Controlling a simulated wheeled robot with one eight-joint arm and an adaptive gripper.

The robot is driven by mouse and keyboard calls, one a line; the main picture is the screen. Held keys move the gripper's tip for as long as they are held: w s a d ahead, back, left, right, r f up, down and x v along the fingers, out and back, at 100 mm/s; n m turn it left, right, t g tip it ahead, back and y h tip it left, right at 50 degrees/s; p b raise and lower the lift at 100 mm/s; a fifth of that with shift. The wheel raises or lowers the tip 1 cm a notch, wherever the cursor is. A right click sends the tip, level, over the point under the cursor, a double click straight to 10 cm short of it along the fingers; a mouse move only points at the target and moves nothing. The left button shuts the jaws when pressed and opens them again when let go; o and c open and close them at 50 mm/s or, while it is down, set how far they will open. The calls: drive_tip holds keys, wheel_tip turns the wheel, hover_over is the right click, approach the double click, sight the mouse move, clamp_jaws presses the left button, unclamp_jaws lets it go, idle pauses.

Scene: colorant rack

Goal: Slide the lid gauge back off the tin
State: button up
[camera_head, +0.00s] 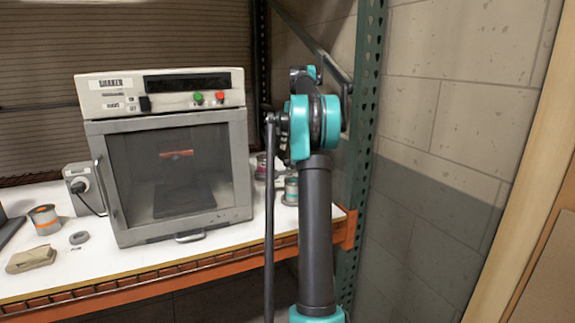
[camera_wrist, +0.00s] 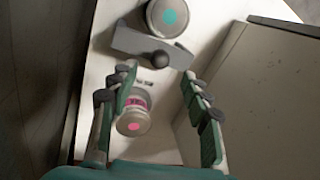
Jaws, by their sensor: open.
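The lid gauge (camera_wrist: 135,41) is a grey plate with a dark round knob (camera_wrist: 159,58) in the wrist view. Its far edge lies against a round tin with a teal dot (camera_wrist: 168,16); I cannot tell how far it overlaps the lid. My gripper (camera_wrist: 158,82) is open and empty, its fingertips just short of the knob, one on either side. A teal-banded tin (camera_head: 291,191) shows beside my arm in the head view. My arm hides the gripper there.
A tin with a pink dot (camera_wrist: 135,121) appears between my fingers, below them. The shaker cabinet (camera_head: 178,165) stands close on the left in the head view. A green rack post (camera_head: 366,110) rises right of my arm. An orange-banded tin (camera_head: 45,219) stands far left.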

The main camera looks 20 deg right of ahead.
sight(288, 162)
drive_tip(key=f, duration=0.2)
drive_tip(key=a+f, duration=0.1)
drive_tip(key=f, duration=0.5)
drive_tip(key=shift+s+a+f, duration=0.15)
drive_tip(key=shift+s+a, duration=0.05)
drive_tip(key=shift+a, duration=0.1)
clamp_jaws()
